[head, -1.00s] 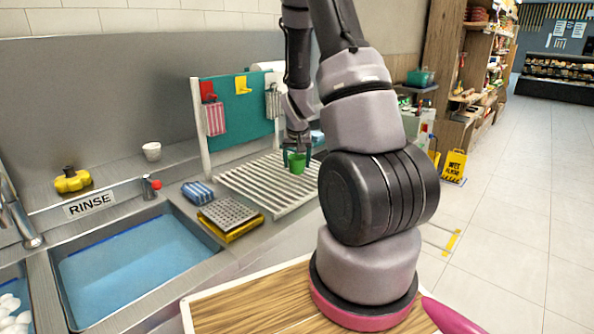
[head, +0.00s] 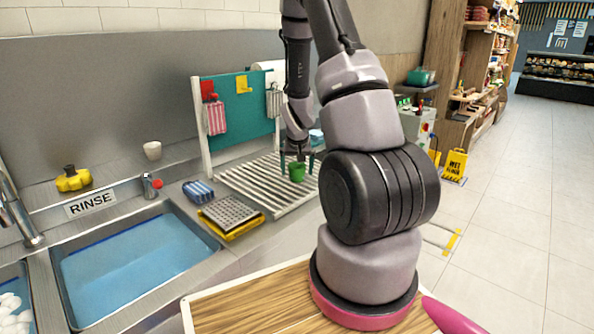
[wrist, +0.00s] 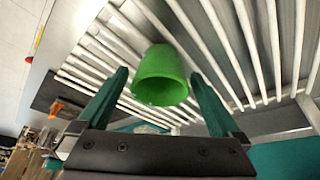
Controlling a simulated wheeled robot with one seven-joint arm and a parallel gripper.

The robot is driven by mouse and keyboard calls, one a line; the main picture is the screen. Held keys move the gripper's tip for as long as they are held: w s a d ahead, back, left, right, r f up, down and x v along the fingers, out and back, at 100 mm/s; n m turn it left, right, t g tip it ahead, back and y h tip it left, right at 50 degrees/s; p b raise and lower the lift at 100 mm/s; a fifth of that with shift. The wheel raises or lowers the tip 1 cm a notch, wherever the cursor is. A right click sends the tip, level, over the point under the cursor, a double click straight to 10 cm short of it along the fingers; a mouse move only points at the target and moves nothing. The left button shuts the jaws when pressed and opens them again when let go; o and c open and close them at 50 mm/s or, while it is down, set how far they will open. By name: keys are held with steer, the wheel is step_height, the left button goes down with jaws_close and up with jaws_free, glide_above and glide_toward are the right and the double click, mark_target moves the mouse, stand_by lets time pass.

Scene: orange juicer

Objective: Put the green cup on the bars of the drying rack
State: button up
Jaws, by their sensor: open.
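The green cup (head: 297,173) stands on the pale bars of the drying rack (head: 245,184), towards its far right part, and looks upright. My gripper (head: 298,162) is just above and around it, with its teal fingers spread. In the wrist view the cup (wrist: 162,76) sits between the two fingertips of my gripper (wrist: 159,76), with a gap on each side. The rack's bars (wrist: 225,50) run behind the cup. The exact contact between the cup's base and the bars is hard to see.
A teal board (head: 240,110) with hanging cloths stands behind the rack. A yellow tray with a grey grate (head: 230,212) and a blue striped sponge (head: 198,192) lie left of it. A rinse sink (head: 135,260) is at the front left.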

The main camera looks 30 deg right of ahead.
steer(key=s+a+r+t+y, duration=0.1)
steer(key=s+a+r, duration=0.25)
steer(key=r, duration=0.55)
steer(key=s+a+r+y, duration=0.1)
steer(key=s+a+r, duration=0.25)
steer(key=r, duration=0.45)
steer(key=s+a+r+t+y, duration=0.1)
steer(key=s+a+r, duration=0.25)
steer(key=r, duration=0.55)
steer(key=s+a+r, duration=0.3)
steer(key=s+r, duration=0.1)
steer(key=s, duration=0.3)
steer(key=s+a+r+n+t+y, duration=0.1)
steer(key=s+a+r, duration=0.2)
steer(key=s+r, duration=0.2)
steer(key=shift+s+a, duration=0.25)
steer(key=shift+s, duration=0.95)
